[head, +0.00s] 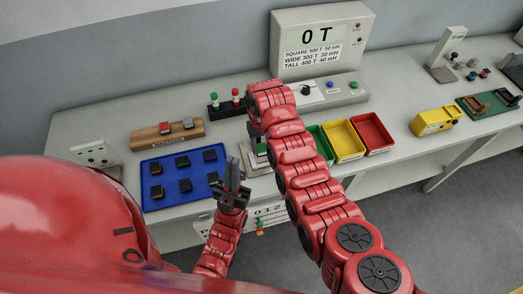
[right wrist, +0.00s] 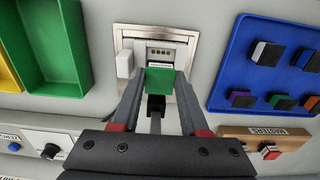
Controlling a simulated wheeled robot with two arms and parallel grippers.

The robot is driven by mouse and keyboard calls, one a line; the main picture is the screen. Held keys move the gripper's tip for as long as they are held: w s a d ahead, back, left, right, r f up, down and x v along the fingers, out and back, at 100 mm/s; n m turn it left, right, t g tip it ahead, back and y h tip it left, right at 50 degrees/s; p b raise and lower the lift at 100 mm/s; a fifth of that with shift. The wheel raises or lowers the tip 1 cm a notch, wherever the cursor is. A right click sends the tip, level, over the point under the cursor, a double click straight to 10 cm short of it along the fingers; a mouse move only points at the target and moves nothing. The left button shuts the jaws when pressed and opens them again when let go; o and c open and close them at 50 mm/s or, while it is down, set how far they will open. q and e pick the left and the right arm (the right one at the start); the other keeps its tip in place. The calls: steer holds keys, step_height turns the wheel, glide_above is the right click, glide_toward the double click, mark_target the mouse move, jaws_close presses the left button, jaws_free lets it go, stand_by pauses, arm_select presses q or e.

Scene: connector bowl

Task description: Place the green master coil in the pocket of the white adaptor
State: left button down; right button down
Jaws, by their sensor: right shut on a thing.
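The green master coil (right wrist: 160,78) is between the fingertips of my right gripper (right wrist: 158,88), which is shut on it. The white adaptor (right wrist: 168,50), with a label and a row of dark contacts, sits on a metal plate just beyond the coil in the right wrist view. The coil overlaps its lower part, so I cannot tell whether it is in the pocket or above it. In the head view my right gripper (head: 257,130) partly hides the adaptor and the green coil (head: 262,148). My left gripper (head: 232,172) is in front of the adaptor, with its finger gap unclear.
A blue tray (head: 168,161) with several dark coils lies left. A wooden rack (head: 155,138) behind it holds a red and a grey coil. Green (head: 320,146), yellow (head: 343,139) and red (head: 370,132) bins stand right. A meter (head: 322,45) reading "0 T" stands behind.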

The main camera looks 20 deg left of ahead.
mark_target(262, 148)
steer(key=shift+f+p, duration=0.6)
steer(key=shift+f, duration=0.8)
steer(key=shift+f, duration=0.25)
steer(key=c, duration=0.7)
jaws_free()
steer(key=shift+r, duration=0.15)
